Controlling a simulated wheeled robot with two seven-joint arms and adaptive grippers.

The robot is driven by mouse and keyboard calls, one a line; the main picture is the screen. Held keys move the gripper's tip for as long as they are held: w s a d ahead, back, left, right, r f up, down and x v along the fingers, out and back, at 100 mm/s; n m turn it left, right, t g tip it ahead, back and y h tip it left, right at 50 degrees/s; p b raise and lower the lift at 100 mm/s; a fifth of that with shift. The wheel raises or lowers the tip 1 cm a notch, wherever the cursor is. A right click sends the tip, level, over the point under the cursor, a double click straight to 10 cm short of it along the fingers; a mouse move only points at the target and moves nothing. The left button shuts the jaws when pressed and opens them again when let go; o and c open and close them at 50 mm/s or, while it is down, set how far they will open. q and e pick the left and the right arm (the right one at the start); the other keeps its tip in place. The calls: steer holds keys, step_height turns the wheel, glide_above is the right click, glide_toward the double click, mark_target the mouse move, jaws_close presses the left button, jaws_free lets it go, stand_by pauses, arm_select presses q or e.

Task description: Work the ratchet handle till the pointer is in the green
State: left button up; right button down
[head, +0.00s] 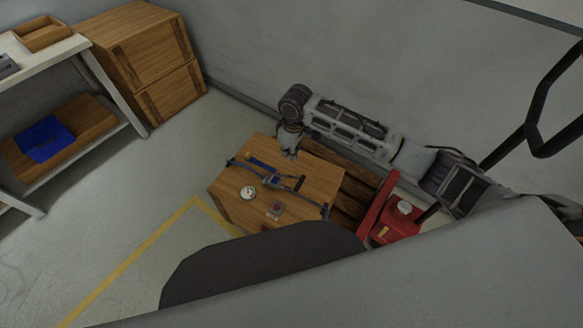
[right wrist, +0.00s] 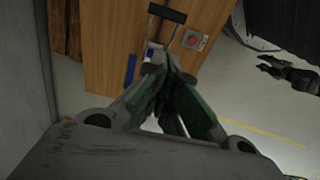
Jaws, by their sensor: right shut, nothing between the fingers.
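The ratchet handle has a dark crossbar grip (right wrist: 167,12) on thin pale rods in the right wrist view. In the head view the handle (head: 300,183) lies among blue and grey parts on a wooden block. A small white round gauge (head: 248,192) sits on the block's near left part. Its pointer and green zone are too small to read. My right gripper (head: 289,153) is above the block's far edge, shut and empty. Its closed fingers (right wrist: 155,62) point toward the handle in the wrist view. A dark gripper-like shape, probably my left gripper (right wrist: 284,72), is at right there; its jaws are unclear.
A red button box (head: 275,208) is on the wooden block (head: 225,188). A red machine (head: 398,222) and a wooden pallet (head: 348,194) stand to the right. Wooden crates (head: 150,55) and a shelf (head: 100,72) are at left. Open floor lies left of the block.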

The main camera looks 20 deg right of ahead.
steer(key=shift+r, duration=0.2)
steer(key=shift+f, duration=0.15)
